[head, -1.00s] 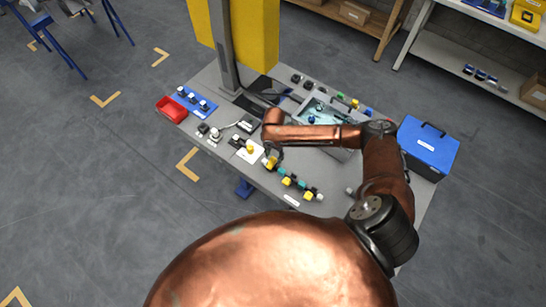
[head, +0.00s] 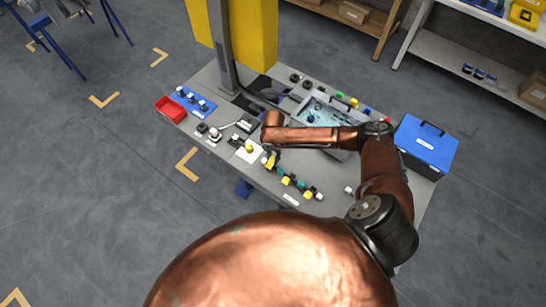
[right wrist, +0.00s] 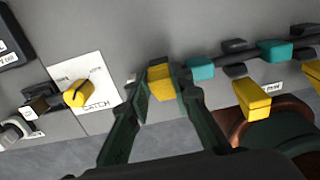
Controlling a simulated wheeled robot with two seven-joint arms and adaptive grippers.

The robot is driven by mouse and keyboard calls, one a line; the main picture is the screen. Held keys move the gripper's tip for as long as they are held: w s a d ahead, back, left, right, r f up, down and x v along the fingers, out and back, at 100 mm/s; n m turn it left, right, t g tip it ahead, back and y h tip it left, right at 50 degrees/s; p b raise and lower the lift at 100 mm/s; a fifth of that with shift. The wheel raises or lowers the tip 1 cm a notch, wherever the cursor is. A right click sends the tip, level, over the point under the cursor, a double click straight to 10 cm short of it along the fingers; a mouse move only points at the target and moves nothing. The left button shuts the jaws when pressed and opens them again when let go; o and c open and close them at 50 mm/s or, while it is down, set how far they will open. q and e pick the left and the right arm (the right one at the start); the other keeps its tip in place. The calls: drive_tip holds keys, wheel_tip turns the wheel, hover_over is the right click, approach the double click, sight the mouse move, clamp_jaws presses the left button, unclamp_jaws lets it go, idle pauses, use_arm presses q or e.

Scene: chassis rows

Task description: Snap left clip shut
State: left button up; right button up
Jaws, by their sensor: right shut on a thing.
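My right gripper (right wrist: 160,92) is shut on a yellow block-like piece (right wrist: 161,80), which looks like the leftmost of a row of yellow and teal clip parts. In the head view my right gripper (head: 270,160) is at the panel's front edge, partly hidden by its own wrist. A teal block (right wrist: 201,68) sits just right of the fingers. Further right are a second yellow piece (right wrist: 252,98) and another teal block (right wrist: 274,50). Whether the held clip is latched cannot be told. My left gripper is not in view.
Left of the fingers, a yellow knob (right wrist: 78,93) sits on a white card marked "CATCH". Further left on the bench are a red tray (head: 171,109) and blue strip (head: 196,100). A blue case (head: 426,147) stands right of my arm.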

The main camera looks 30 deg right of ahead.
drive_tip(key=shift+w+d+f+g+y+b, duration=0.15)
drive_tip(key=shift+d+f+g+y+b, duration=0.25)
drive_tip(key=shift+y, duration=0.3)
clamp_jaws()
drive_tip(key=shift+d+f+y+b, duration=0.15)
drive_tip(key=shift+f+y+b, duration=0.25)
drive_tip(key=shift+y, duration=0.3)
drive_tip(key=shift+r, duration=0.1)
drive_tip(key=o, duration=1)
unclamp_jaws()
drive_tip(key=shift+w, duration=0.1)
drive_tip(key=v, duration=1.2)
drive_tip(key=shift+w, duration=0.2)
